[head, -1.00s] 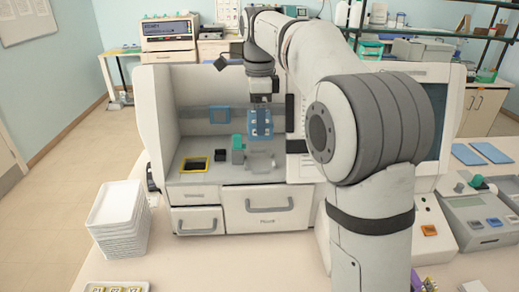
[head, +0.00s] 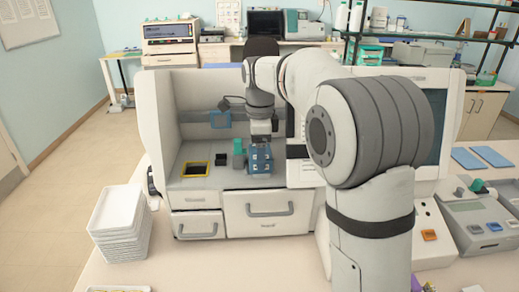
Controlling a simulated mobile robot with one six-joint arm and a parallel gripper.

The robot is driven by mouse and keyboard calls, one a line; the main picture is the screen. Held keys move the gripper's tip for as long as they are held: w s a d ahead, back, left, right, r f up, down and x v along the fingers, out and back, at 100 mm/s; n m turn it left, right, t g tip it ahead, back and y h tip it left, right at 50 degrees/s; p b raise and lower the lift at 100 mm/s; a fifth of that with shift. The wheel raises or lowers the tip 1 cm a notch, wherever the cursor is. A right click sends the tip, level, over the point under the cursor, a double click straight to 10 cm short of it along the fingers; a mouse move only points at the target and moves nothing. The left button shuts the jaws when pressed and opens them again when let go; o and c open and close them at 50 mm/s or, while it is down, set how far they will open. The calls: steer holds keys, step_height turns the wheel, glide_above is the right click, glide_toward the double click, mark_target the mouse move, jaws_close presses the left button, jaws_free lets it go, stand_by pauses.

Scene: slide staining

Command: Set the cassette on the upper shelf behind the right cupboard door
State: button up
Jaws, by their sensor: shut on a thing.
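A blue cassette with pale markings (head: 260,162) hangs below my gripper (head: 261,141), inside the open bay of the white bench machine (head: 157,118). My gripper is shut on the cassette and points down. The cassette is low, close to the bay floor, just right of a teal-green part (head: 238,150). I cannot tell whether it touches the floor. A cupboard with doors (head: 484,107) shows in part at the far right. An upper shelf behind a right door cannot be made out.
A yellow-edged dark tray (head: 195,169) and a small black block (head: 222,159) are in the bay. A blue frame (head: 220,119) is at its back wall. A stack of white trays (head: 120,222) stands left. My arm hides much of the machine's right side.

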steer(key=shift+f, duration=0.15)
steer(key=o, duration=1.1)
steer(key=shift+f+b, duration=0.1)
steer(key=shift+b, duration=0.2)
